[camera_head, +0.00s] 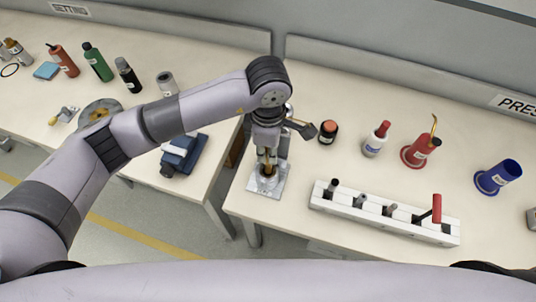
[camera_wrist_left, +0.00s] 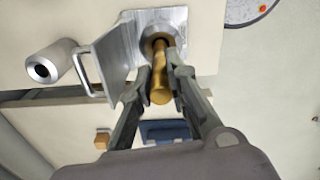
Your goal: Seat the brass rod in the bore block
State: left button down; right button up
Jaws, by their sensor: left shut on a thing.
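The brass rod (camera_wrist_left: 160,88) is between the two fingers of my left gripper (camera_wrist_left: 163,72), which is shut on it. In the wrist view the rod's far end meets the round opening of the bore block (camera_wrist_left: 182,20), a silvery metal piece with a flat plate and a side handle. How deep the rod sits in the bore cannot be told. In the head view my left gripper (camera_head: 267,157) is right above the bore block (camera_head: 262,190), near the left edge of the right-hand table. The fingers partly hide the rod there. My right gripper is not in view.
A white rack (camera_head: 340,208) with several tools stands right of the block. A gap separates the two tables.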

pick_arm(q)
notch_tip(320, 180, down, 4)
jog(key=shift+f+p, duration=0.1)
jog(key=shift+p, duration=0.35)
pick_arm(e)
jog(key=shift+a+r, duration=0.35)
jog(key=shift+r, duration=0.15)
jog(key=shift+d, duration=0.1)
pick_arm(q)
jog(key=shift+f, duration=0.15)
jog(key=c, duration=1.6)
grip_release()
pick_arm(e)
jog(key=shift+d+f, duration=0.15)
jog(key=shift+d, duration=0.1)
pick_arm(q)
jog(key=shift+o, duration=0.2)
